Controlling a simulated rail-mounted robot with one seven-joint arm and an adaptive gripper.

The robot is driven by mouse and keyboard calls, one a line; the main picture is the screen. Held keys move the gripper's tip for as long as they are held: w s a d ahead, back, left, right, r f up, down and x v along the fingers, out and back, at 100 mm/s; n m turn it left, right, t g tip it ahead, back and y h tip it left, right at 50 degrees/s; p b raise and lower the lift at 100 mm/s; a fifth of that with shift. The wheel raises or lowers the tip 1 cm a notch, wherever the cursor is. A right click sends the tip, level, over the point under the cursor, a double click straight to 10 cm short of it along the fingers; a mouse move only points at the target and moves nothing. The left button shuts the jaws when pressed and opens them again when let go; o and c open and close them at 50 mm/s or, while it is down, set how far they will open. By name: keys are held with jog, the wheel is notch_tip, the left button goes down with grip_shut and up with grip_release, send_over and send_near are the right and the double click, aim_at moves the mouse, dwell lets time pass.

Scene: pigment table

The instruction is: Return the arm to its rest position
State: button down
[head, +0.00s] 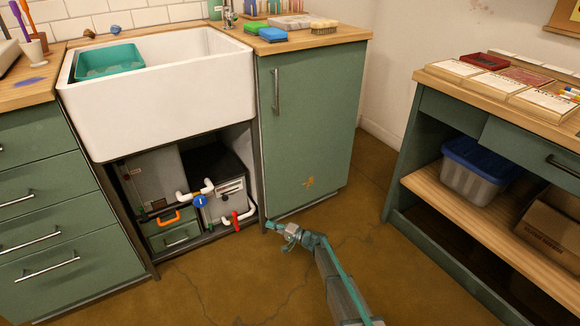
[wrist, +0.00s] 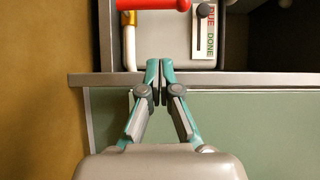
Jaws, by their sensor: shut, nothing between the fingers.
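My gripper (head: 270,224) is low over the brown floor, at the lower front corner of the green cupboard (head: 312,130), right of the open space under the sink. In the wrist view my gripper (wrist: 153,82) has its two teal fingertips together with nothing between them. They point toward the open space, in front of its edge strip (wrist: 240,80). I cannot tell whether they touch it. My arm (head: 335,285) reaches in from the bottom of the head view.
Under the white sink (head: 165,95) are white pipes, a blue valve (head: 199,201) and a red valve handle (head: 235,220), which also shows in the wrist view (wrist: 165,4). A wooden-topped bench (head: 480,90) with a shelf stands at right. The floor between is clear.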

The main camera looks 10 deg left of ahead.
jog(key=s+d+f+n+g+h, duration=0.1)
jog(key=s+d+n+g+h, duration=0.15)
jog(key=s+g, duration=0.95)
jog(key=s+d+r+g+h, duration=0.1)
jog(key=s+d+h, duration=0.3)
jog(key=s+d, duration=0.6)
jog(key=s+d+g+h, duration=0.1)
jog(key=s+d+h, duration=0.2)
jog(key=s+d, duration=0.7)
jog(key=s+d+r+h, duration=0.1)
jog(key=s+d+h, duration=0.4)
jog(key=s, duration=0.9)
jog(key=s+d+r+g+h+p, duration=0.1)
jog(key=s+d+r, duration=0.2)
jog(key=s+d, duration=0.3)
jog(key=s+d+r+h+p, duration=0.1)
jog(key=s+d+r, duration=0.3)
jog(key=s+d, duration=0.15)
jog(key=s+r+t+p, duration=0.1)
jog(key=s+r+p, duration=0.1)
jog(key=r+p, duration=0.7)
jog(key=s+d+r+t+p, duration=0.1)
jog(key=r+p, duration=0.9)
jog(key=p, duration=1.5)
jog(key=shift+s+d+t+h, duration=0.15)
jog(key=shift+s+t+h, duration=0.35)
jog(key=shift+s, duration=0.7)
jog(key=shift+f, duration=0.15)
